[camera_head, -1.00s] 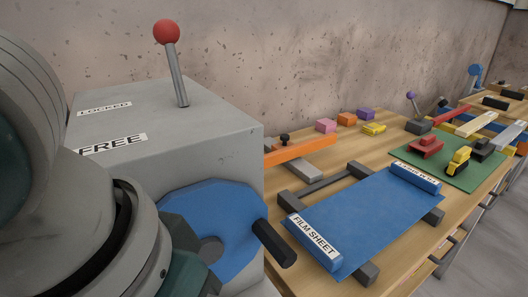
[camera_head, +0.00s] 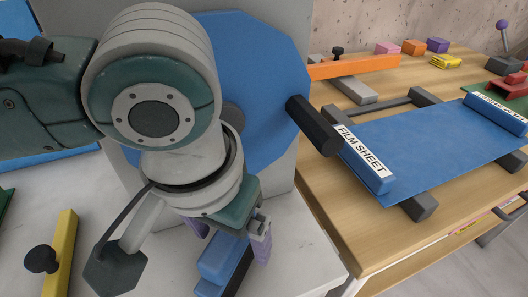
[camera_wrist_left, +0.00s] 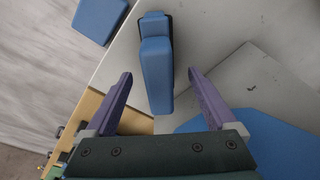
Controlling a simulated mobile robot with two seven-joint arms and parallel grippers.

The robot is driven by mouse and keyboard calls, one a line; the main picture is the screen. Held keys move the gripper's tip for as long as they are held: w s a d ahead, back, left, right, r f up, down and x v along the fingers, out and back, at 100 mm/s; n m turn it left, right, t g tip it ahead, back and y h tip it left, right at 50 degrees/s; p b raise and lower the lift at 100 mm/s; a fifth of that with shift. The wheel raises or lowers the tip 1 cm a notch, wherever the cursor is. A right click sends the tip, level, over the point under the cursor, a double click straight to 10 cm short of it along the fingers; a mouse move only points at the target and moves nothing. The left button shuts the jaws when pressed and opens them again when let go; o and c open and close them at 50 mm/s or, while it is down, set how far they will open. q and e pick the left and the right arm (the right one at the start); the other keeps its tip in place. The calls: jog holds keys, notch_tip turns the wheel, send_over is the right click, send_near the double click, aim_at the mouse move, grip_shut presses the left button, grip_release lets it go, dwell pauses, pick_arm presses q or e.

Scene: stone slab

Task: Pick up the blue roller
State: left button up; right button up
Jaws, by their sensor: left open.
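The blue roller looks like a blue block on a black base. It lies on the grey slab below my left arm in the head view (camera_head: 222,258), and it also shows in the left wrist view (camera_wrist_left: 157,70). My left gripper (camera_head: 229,240) has purple fingers and is open. In the left wrist view its fingertips (camera_wrist_left: 160,75) are on either side of the block, with visible gaps. I cannot tell how far above it they are. The gripper hides part of the block in the head view. My right gripper is not in view.
A large blue wheel with a black handle (camera_head: 313,125) stands close behind my left arm. A yellow bar with a black knob (camera_head: 62,255) lies at the lower left. The wooden table (camera_head: 340,225) to the right holds a blue film sheet (camera_head: 435,150) and several small blocks.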

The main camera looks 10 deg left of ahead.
pick_arm(q)
notch_tip(320, 180, down, 2)
jog(key=shift+w+f, duration=0.15)
jog(key=shift+f, duration=0.05)
grip_shut()
dwell(0.7)
